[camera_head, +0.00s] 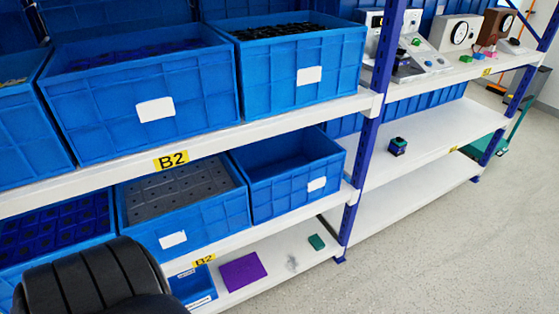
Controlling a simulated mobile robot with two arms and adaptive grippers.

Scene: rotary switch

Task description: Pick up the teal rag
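A small teal-green item (316,242), which looks like the teal rag, lies on the lowest shelf (268,295) near its right end, close to the blue upright. It is small in the view, so its folds cannot be made out. Nothing touches it. Neither of my grippers shows in the head view. A black ribbed rounded part (95,280) fills the lower left corner and hides part of the lower shelves; it seems to be part of my own arm.
An empty blue crate (317,185) stands above on the middle shelf. The blue upright (351,205) is beside the rag. The floor (425,245) at right is clear.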

